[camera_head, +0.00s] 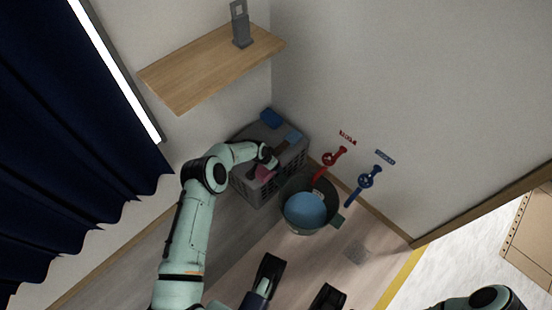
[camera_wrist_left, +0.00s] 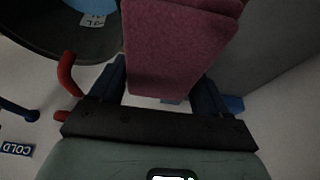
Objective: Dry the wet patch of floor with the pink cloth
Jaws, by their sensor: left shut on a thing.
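My left gripper (camera_head: 268,160) is shut on the pink cloth (camera_head: 264,173), at the front of a grey crate. In the left wrist view the cloth (camera_wrist_left: 180,45) is clamped between the fingers and hides their tips. I cannot tell whether the cloth touches the crate. The floor (camera_head: 235,245) in front of the crate is a darker grey than the floor to its right. I cannot tell whether this is the wet patch or shadow. My right gripper (camera_head: 298,287) shows at the bottom edge as two separated dark fingers with nothing between them.
The grey crate (camera_head: 244,186) holds blue items. A dark bucket (camera_head: 288,215) with a blue inside stands right of it. Red (camera_head: 330,160) and blue (camera_head: 368,178) valves are on the wall. A wooden shelf (camera_head: 195,75) juts out above. A floor drain (camera_head: 358,251) lies right.

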